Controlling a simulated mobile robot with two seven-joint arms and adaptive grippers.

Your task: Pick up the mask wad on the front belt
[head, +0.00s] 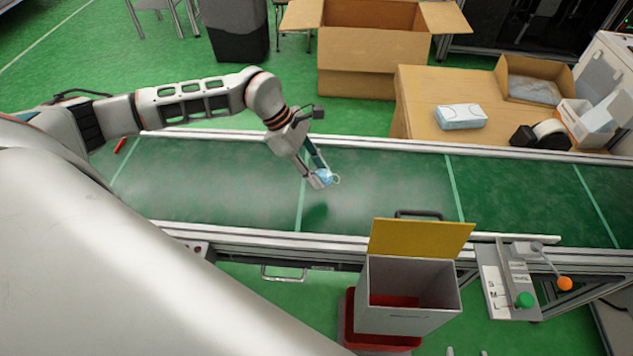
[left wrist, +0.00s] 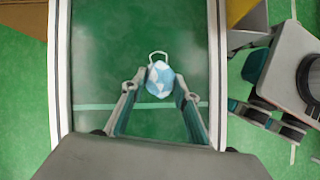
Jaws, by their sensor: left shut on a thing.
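The mask wad (head: 327,176) is a small crumpled light-blue and white bundle with a pale ear loop. It also shows between the fingertips in the left wrist view (left wrist: 160,80). My left gripper (head: 319,181) is shut on it, one finger on each side. The green front belt (head: 240,190) lies below, and a dark shadow on it sits apart from the wad, so the wad appears to be held above the belt. My right gripper (left wrist: 268,117) seems to be partly in the left wrist view at the right edge; its jaw opening is unclear.
A white bin (head: 410,295) with a yellow flap and red inside stands at the belt's near side. A button box (head: 508,285) is to its right. Behind the belt are a large open carton (head: 365,55) and a table (head: 430,110) with a mask box (head: 460,116).

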